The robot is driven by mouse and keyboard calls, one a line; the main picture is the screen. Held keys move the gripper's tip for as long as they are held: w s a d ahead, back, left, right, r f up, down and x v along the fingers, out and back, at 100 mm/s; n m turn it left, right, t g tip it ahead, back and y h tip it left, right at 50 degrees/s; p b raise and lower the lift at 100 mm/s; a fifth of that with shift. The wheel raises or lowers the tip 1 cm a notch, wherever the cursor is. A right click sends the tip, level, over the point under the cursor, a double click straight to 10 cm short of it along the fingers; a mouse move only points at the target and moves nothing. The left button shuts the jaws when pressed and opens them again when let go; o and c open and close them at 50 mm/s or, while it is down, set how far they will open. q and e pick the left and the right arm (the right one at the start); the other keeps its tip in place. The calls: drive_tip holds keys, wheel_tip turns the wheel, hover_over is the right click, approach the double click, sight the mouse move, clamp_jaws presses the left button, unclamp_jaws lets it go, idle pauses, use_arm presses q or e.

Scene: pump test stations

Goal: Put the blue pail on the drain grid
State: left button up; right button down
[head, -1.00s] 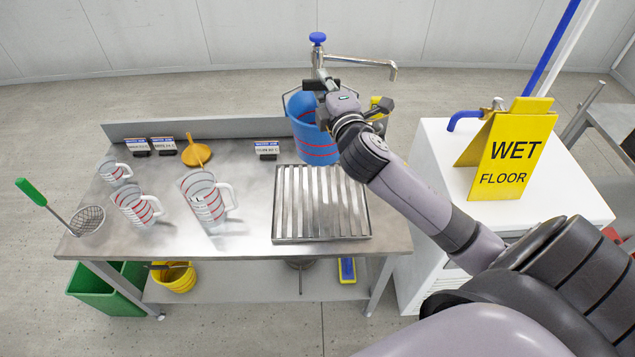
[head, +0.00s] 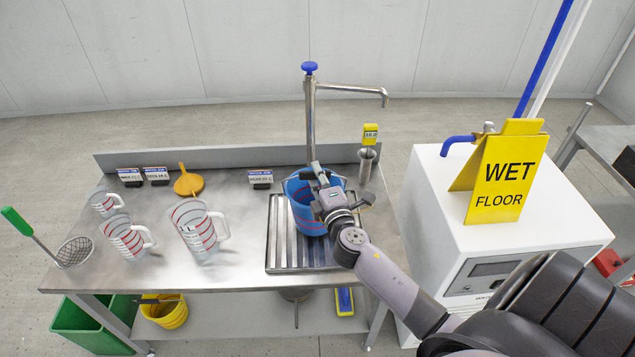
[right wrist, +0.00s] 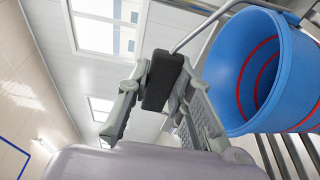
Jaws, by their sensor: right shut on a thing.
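The blue pail (head: 306,218) with red lines inside is upright over the back middle of the drain grid (head: 284,252), a slatted metal tray on the bench. It looks to be on the slats or barely above them; I cannot tell which. My right gripper (head: 322,182) is shut on the pail's handle, above the rim. In the right wrist view, the fingers (right wrist: 158,85) close on the black handle grip, the wire runs to the pail (right wrist: 262,70), and slats show below it. My left gripper is not in view.
Several measuring jugs, one a large clear jug (head: 198,228), stand left of the grid. A tap (head: 311,120) rises behind the pail. A yellow-topped probe in a metal holder (head: 368,160) is at the back right. A white cabinet (head: 500,250) with a wet floor sign (head: 502,178) stands right.

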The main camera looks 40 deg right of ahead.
drive_tip(key=shift+f, duration=0.7)
drive_tip(key=shift+f+b, duration=0.2)
drive_tip(key=shift+b, duration=0.1)
drive_tip(key=c, duration=1.4)
unclamp_jaws()
drive_tip(key=shift+r, duration=0.1)
drive_tip(key=shift+c, duration=0.2)
drive_tip(key=shift+r+p, duration=0.2)
drive_tip(key=shift+p, duration=0.1)
drive_tip(key=b+v, duration=0.3)
drive_tip(key=v, duration=0.9)
